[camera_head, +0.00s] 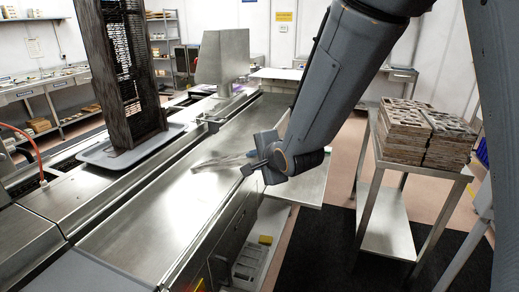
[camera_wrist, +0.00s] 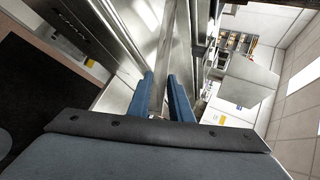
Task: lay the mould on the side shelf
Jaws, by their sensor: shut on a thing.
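My gripper (camera_head: 257,163) is low over the steel line bed, its jaws shut on a thin grey piece, which I take to be the mould (camera_head: 222,160). The piece reaches out to the left of the jaws in the head view, nearly edge-on. In the wrist view it is a narrow strip (camera_wrist: 164,62) running up from between the blue fingers (camera_wrist: 166,98). I cannot tell whether it touches the bed. A flat steel side shelf (camera_head: 312,187) juts from the line's right side, partly behind my arm; its visible part is bare.
A steel stand (camera_head: 397,165) at right carries stacked patterned moulds (camera_head: 420,130). A tall dark rack (camera_head: 122,70) stands on a grey tray (camera_head: 95,155) at left. A steel hopper (camera_head: 222,58) stands at the line's far end. The near bed (camera_head: 160,215) is clear.

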